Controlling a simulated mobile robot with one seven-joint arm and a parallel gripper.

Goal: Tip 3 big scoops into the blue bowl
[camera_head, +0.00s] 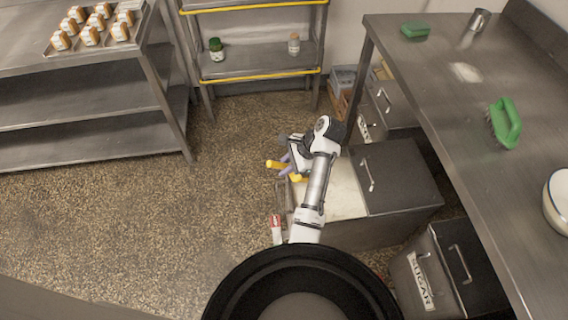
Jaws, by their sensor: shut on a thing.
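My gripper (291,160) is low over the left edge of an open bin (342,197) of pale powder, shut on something. Yellow (275,164) and purple (286,169) handle-like pieces show around its fingers, and another yellow piece (299,178) is just below. I cannot tell which one is held, and no scoop bowl shows clearly. A red-and-white handled tool (276,229) is at the bin's front left. A cream bowl with a dark blue rim (557,201) stands on the steel counter, cut off by the right picture edge.
A dark lid (399,176) covers the bin's right part. A sugar bin (424,281) stands nearer. The steel counter (455,105) holds a green brush (505,122), a metal cup (479,20) and a powder patch (466,72). Floor to the left is clear.

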